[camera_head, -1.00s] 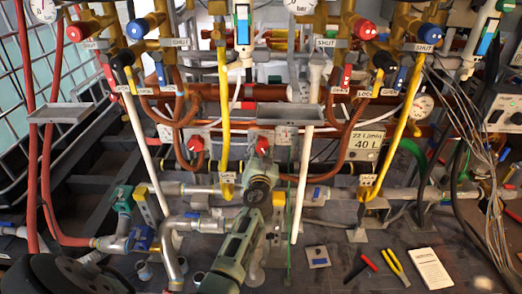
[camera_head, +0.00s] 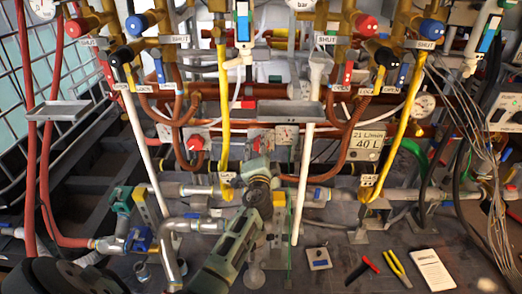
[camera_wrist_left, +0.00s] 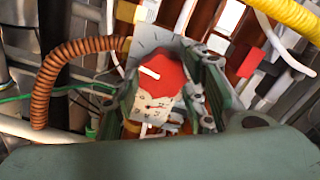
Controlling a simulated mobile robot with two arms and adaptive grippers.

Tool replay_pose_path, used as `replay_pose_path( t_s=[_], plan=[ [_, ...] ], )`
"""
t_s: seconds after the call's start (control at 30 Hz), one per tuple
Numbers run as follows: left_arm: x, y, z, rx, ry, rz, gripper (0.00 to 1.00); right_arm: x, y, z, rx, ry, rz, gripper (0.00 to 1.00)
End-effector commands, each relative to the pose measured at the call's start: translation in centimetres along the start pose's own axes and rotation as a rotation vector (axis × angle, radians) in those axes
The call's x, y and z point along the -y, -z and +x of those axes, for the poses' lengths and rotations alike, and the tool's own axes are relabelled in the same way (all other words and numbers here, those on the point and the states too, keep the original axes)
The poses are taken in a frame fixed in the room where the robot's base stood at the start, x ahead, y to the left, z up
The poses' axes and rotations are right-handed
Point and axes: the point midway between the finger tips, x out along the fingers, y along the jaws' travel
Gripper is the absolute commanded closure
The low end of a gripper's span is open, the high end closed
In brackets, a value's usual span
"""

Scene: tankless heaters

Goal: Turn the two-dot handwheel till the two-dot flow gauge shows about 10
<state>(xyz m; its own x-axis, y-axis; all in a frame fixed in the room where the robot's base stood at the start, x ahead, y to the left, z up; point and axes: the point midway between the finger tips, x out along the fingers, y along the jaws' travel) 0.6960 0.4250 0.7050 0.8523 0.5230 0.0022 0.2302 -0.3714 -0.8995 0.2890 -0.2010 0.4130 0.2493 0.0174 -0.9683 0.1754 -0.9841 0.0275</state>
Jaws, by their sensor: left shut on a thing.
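A red handwheel (camera_wrist_left: 168,76) with a white pointer mark shows between the fingers of my left gripper (camera_wrist_left: 170,85) in the wrist view. The fingers are shut on it, one on each side. In the head view the wheel is mostly hidden behind my left gripper (camera_head: 262,165). Behind the wheel is a pale plate with scale marks (camera_wrist_left: 146,43). I cannot make out any dots. My right gripper is not in view.
Another red handwheel (camera_head: 195,143) is to the left. A sign (camera_head: 367,142) reads 21 L/min, 40 L. Yellow hoses (camera_head: 223,110) and white pipes (camera_head: 306,180) stand close around my arm. Pliers (camera_head: 395,268) and a white notepad (camera_head: 432,270) lie on the bench at the right.

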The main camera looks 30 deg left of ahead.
Motion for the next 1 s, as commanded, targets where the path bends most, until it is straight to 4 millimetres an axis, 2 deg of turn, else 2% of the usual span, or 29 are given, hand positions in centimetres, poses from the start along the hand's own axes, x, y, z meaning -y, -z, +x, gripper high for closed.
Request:
replay_pose_path(
  t_s=[0.03, 0.4, 0.97, 1.0],
  plan=[
    [-0.57, 0.13, -0.19, -0.004, -0.01, 0.033, 0.86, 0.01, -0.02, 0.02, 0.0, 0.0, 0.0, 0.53],
    [-0.68, 0.05, -0.23, -0.005, -0.011, 0.189, 0.86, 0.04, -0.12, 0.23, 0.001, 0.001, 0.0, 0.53],
    [-0.83, -0.04, -0.27, -0.004, -0.013, 0.213, 0.86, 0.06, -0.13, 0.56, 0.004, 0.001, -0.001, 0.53],
    [-0.83, -0.04, -0.28, -0.004, -0.013, 0.212, 0.58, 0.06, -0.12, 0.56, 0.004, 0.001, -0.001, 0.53]
  ],
)
